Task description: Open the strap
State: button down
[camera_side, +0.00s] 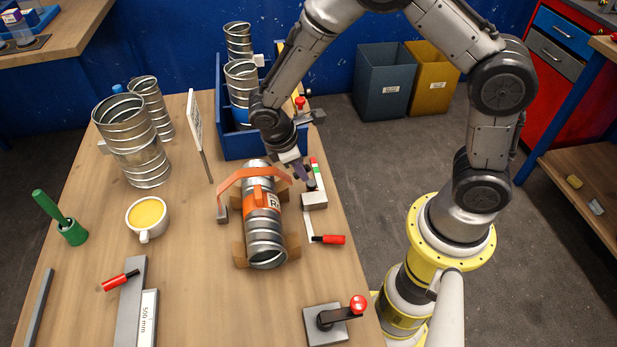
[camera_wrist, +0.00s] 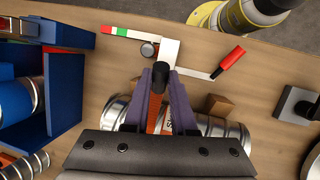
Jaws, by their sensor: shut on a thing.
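A silver spiral duct (camera_side: 266,238) lies on brown cradle blocks on the table. An orange band with a partly hidden label (camera_side: 273,202) sits on it. The orange strap (camera_side: 236,176) arches above the duct, from a grey block at its left towards my gripper (camera_side: 304,176). In the wrist view, my gripper (camera_wrist: 160,76) has its purple fingers closed around the strap's black end (camera_wrist: 158,79), with orange webbing behind it. The duct (camera_wrist: 226,130) passes below, partly hidden by my gripper.
A blue bin (camera_side: 236,146) with ducts stands behind. A sign (camera_side: 196,125), standing ducts (camera_side: 137,150), a yellow-filled cup (camera_side: 147,217) and a green-handled tool (camera_side: 72,231) are to the left. A red-knobbed device (camera_side: 328,325) is at the front right.

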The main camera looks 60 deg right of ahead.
jog(key=w+a+r+g+h, duration=0.4)
jog(key=w+a+r+h, duration=0.1)
jog(key=w+a+r, duration=0.3)
jog(key=shift+r+n+g, duration=0.4)
jog(key=shift+r, duration=0.45)
jog(key=shift+w+a, duration=0.1)
